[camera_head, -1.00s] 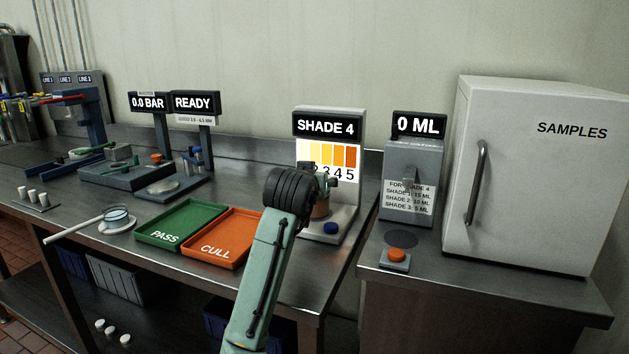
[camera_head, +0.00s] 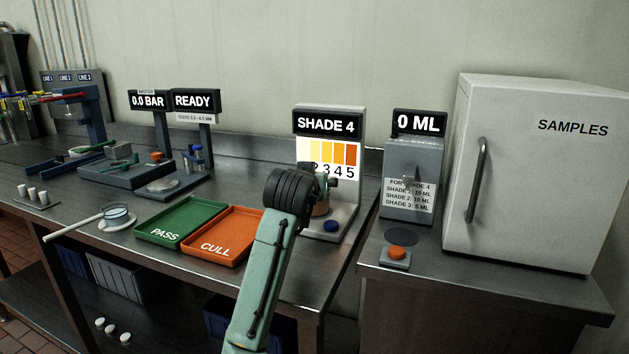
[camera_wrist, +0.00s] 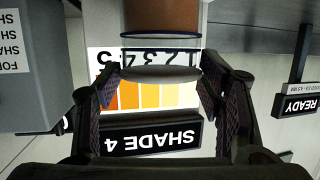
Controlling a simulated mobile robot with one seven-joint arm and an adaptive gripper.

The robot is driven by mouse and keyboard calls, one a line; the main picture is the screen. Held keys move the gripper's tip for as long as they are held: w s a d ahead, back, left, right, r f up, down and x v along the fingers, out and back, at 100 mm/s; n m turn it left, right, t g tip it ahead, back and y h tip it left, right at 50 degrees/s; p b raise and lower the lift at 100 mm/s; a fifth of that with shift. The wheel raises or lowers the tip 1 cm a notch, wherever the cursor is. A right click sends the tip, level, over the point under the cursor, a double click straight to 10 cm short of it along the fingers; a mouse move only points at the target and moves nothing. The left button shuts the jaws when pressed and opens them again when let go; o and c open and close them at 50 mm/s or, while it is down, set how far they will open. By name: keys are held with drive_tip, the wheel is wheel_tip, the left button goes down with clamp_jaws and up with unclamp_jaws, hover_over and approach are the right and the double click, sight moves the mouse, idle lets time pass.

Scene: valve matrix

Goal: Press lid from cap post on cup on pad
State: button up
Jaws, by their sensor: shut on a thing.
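In the head view the cup (camera_head: 321,209) stands at the station below my gripper, partly hidden by my wrist. The pad under it is mostly hidden, and I cannot make out the cap post.
The SHADE 4 sign (camera_head: 327,123) and colour chart (camera_head: 330,155) stand close behind the cup. The orange CULL tray (camera_head: 244,213) and green PASS tray (camera_head: 172,216) lie left. The dispenser (camera_head: 412,160) stands right.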

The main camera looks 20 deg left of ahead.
drive_tip(key=o, duration=0.9)
drive_tip(key=v, duration=1.2)
drive_tip(key=shift+d, duration=0.1)
